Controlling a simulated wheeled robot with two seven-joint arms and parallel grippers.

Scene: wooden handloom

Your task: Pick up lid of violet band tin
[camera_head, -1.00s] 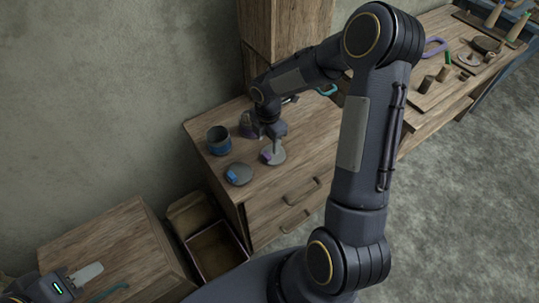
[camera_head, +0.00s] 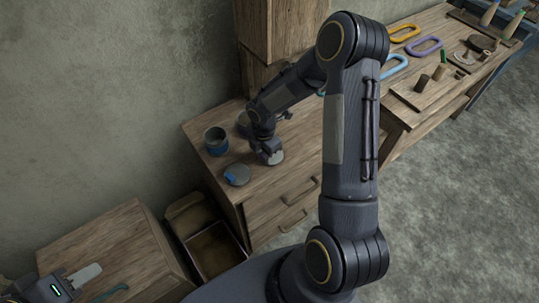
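The lid of the violet band tin (camera_head: 277,158) is a grey disc lying on the wooden cabinet top, mostly covered by my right gripper (camera_head: 269,157). Its violet mark does not show now. The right gripper points down right over the lid; its fingertips are too small and hidden to tell whether they are apart or closed on it. The violet band tin (camera_head: 242,118) stands behind the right wrist, largely hidden. My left gripper (camera_head: 84,275) is at the lower left above a low wooden top, away from the lid; only part of its fingers shows.
A blue band tin (camera_head: 216,142) and its grey lid with a blue mark (camera_head: 237,174) are left of the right gripper. An open wooden box (camera_head: 217,246) stands below. Coloured loops and small tools lie on the right bench (camera_head: 433,100).

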